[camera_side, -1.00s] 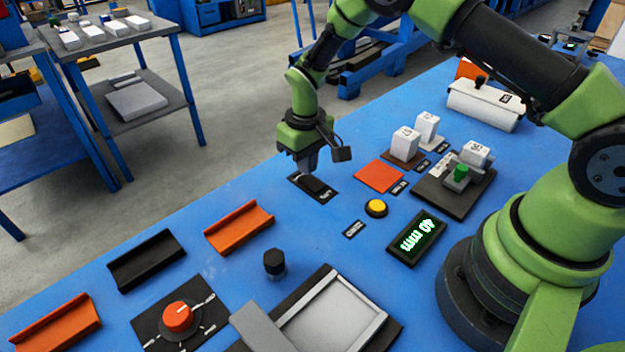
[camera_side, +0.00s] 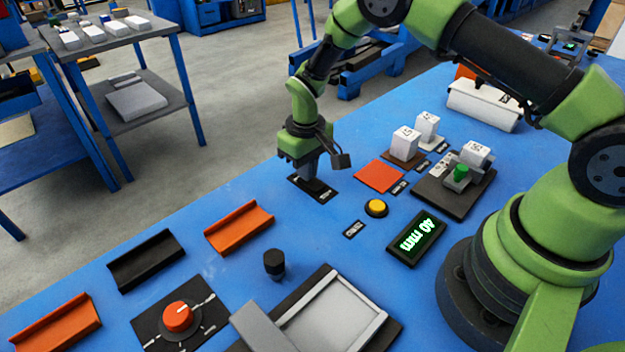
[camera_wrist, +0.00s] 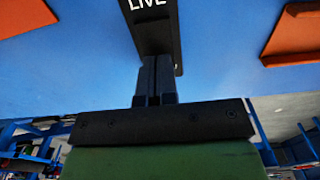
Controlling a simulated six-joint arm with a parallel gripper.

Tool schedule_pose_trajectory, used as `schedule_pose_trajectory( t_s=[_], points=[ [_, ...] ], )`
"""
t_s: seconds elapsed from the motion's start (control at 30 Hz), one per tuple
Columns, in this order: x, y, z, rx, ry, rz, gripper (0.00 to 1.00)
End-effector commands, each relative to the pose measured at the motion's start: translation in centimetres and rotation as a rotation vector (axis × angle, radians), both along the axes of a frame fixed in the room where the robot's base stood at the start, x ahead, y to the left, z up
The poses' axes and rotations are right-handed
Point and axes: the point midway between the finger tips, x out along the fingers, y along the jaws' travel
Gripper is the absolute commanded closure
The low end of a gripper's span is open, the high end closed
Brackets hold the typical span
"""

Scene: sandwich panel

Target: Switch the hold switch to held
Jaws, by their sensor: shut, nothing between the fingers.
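The hold switch is on a black plate (camera_side: 325,195) on the blue table. In the wrist view the plate (camera_wrist: 172,28) shows the word LIVE at its upper end. My gripper (camera_side: 312,177) is shut and empty, pointing down over the plate. In the wrist view its closed fingers (camera_wrist: 157,68) reach the plate. The switch's moving part is hidden behind the fingers, so I cannot tell its position or whether the fingers touch it.
An orange channel (camera_side: 239,228) lies to the lower left. White blocks (camera_side: 405,142) stand behind on the right.

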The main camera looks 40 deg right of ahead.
Motion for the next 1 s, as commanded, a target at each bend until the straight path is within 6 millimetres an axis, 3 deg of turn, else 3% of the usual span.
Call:
schedule_pose_trajectory(
  t_s=[0.33,1.0],
  points=[
    [0.0,0.0,0.0,0.000,0.000,0.000,1.00],
    [0.0,0.0,5.6,0.000,-0.001,0.001,1.00]
  ],
)
